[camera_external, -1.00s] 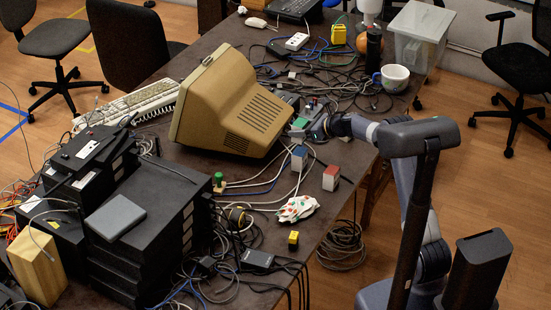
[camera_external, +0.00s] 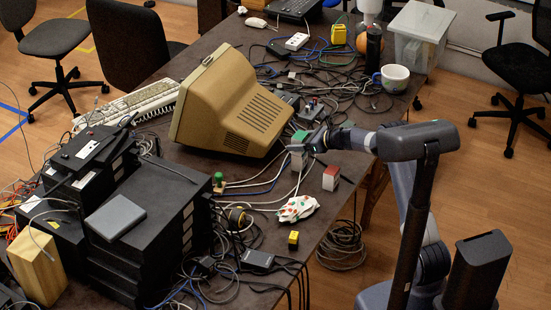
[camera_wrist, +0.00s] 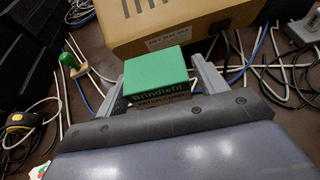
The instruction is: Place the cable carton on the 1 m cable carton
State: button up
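The green-topped carton (camera_wrist: 158,62) has "Brindlefil" printed on its near side and sits between the two fingers of my gripper (camera_wrist: 160,82). In the external view the green-topped carton (camera_external: 300,136) is directly above a pale carton (camera_external: 298,160), whose blue top is now hidden. I cannot tell whether the two touch. My gripper (camera_external: 314,143) reaches in from the right, its fingers at the green-topped carton's sides. A red-topped carton (camera_external: 331,177) stands to the right, apart. No length marking is readable on any carton.
The beige monitor (camera_external: 232,105) stands close behind and left of the cartons. A green-knobbed object (camera_external: 219,182), a spotted cloth (camera_external: 297,208) and a small yellow block (camera_external: 293,239) lie nearer on the table. Cables run around the cartons.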

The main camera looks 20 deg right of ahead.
jog(key=shift+o, duration=0.3)
jog(key=shift+r, duration=0.15)
jog(key=shift+s+d+r, duration=0.1)
jog(key=shift+s+d, duration=0.05)
jog(key=shift+d, duration=0.05)
jog(key=v, duration=1.1)
jog(key=shift+s, duration=0.2)
jog(key=shift+d+r, duration=0.15)
